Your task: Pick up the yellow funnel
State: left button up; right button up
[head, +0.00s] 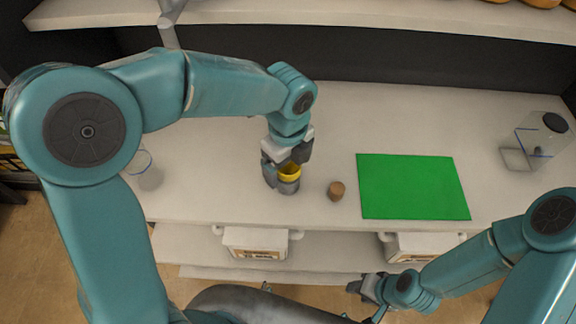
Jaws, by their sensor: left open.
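The yellow funnel (290,170) is small and partly hidden by my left gripper. It is at the gripper's jaws, above the white table (230,205). My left gripper (286,172) points down with its grey fingers around the funnel, and its jaws are open. I cannot tell whether the fingers touch the funnel or what the funnel rests on, as grey parts cover its lower side. My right gripper (362,286) is low in front of the table's front edge, away from the funnel. Its jaws are too small to read.
A brown cork-like piece (336,190) stands close right of the funnel. A green mat (412,187) lies further right. A clear container with a dark cap (553,124) is at the far right. A clear vessel (147,170) is at left. Boxes (256,242) sit below.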

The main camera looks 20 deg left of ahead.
pick_arm(q)
jog(key=shift+w+a+f, duration=0.1)
jog(key=shift+w+f, duration=0.1)
jog(key=shift+f, duration=0.4)
jog(key=shift+s, duration=0.15)
jog(key=c, duration=1.1)
jog(key=shift+r, duration=0.1)
